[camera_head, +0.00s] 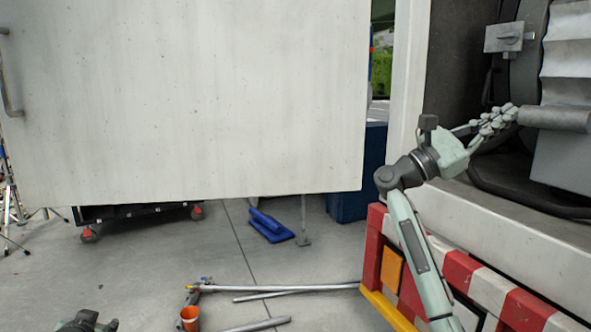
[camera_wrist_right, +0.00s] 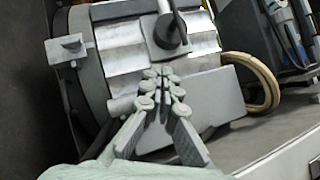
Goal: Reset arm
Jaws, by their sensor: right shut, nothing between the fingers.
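My right arm (camera_head: 418,250) rises from the bottom right in the head view and bends toward the open truck compartment. My right gripper (camera_head: 510,110) is at the compartment opening, with its fingertips beside the end of a grey cylinder (camera_head: 560,119); I cannot tell whether they touch. In the right wrist view, the gripper (camera_wrist_right: 160,72) has its fingertips together and holds nothing, in front of grey ridged machinery (camera_wrist_right: 115,45). A small part of my left arm's end (camera_head: 86,322) shows at the bottom left edge, mostly cut off.
A large white door panel (camera_head: 190,90) fills the upper left. The red-and-white striped truck edge (camera_head: 455,270) lies below the compartment. A coiled hose (camera_wrist_right: 262,80) is right of the machinery.

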